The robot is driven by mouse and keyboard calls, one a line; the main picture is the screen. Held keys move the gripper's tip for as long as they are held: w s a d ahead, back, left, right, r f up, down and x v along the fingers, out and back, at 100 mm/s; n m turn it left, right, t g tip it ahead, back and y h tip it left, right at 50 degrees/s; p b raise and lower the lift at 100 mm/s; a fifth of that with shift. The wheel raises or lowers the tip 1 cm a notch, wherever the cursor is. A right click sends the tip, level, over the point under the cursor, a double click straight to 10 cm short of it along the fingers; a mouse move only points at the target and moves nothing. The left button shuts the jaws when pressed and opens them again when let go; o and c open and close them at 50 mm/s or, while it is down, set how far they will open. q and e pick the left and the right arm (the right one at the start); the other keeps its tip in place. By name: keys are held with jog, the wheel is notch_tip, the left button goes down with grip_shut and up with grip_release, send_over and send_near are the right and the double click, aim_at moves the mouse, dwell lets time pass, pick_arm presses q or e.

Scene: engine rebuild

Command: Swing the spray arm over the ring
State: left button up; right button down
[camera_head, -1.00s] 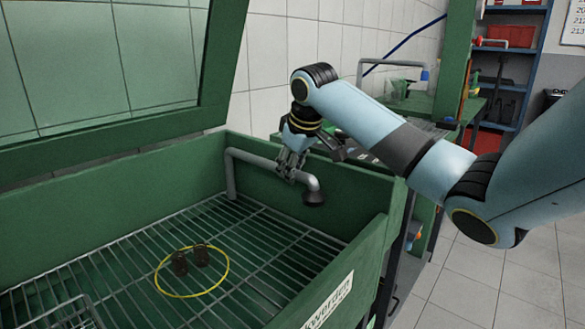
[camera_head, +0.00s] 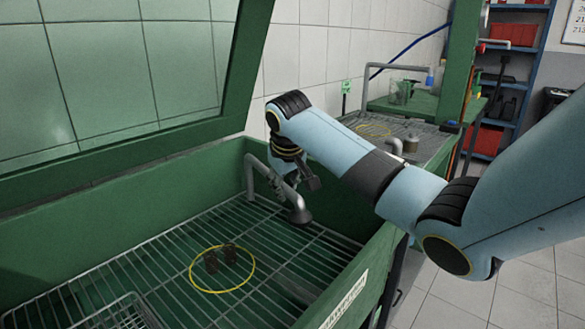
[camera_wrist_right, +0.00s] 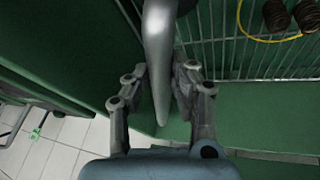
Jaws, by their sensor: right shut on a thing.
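The spray arm (camera_head: 254,170) is a bent grey pipe with a dark nozzle (camera_head: 299,215) at its end, over the green wash basin. My right gripper (camera_head: 279,186) is shut on the pipe between its bend and the nozzle. In the right wrist view the pipe (camera_wrist_right: 159,35) passes between the fingers (camera_wrist_right: 163,72). The yellow ring (camera_head: 254,271) lies on the grate, with two dark brown coil-like parts (camera_head: 211,262) inside it. The nozzle is right of the ring and farther back, not above it. My left gripper is not in view.
The basin has green walls, a raised lid (camera_head: 130,75) and a barred grate (camera_head: 165,270). A wire basket (camera_head: 120,312) sits at the front left.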

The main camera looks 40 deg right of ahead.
pick_arm(q)
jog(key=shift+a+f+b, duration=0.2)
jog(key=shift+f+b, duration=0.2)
jog(key=shift+b, duration=0.55)
pick_arm(e)
jog(key=w+a+m+g+h, duration=0.1)
jog(key=w+a+m+g, duration=0.1)
jog(key=w+a+m, duration=0.5)
jog(key=w+a, duration=0.1)
jog(key=a, duration=0.4)
jog(key=shift+w+a+m+g+h, duration=0.15)
jog(key=shift+a+m+g+h, duration=0.15)
jog(key=shift+a, duration=0.05)
jog(key=shift+r, duration=0.1)
jog(key=c, duration=1.5)
grip_release()
jog(key=shift+w, duration=0.1)
jog(key=shift+o, duration=0.4)
jog(key=shift+w+a, duration=0.1)
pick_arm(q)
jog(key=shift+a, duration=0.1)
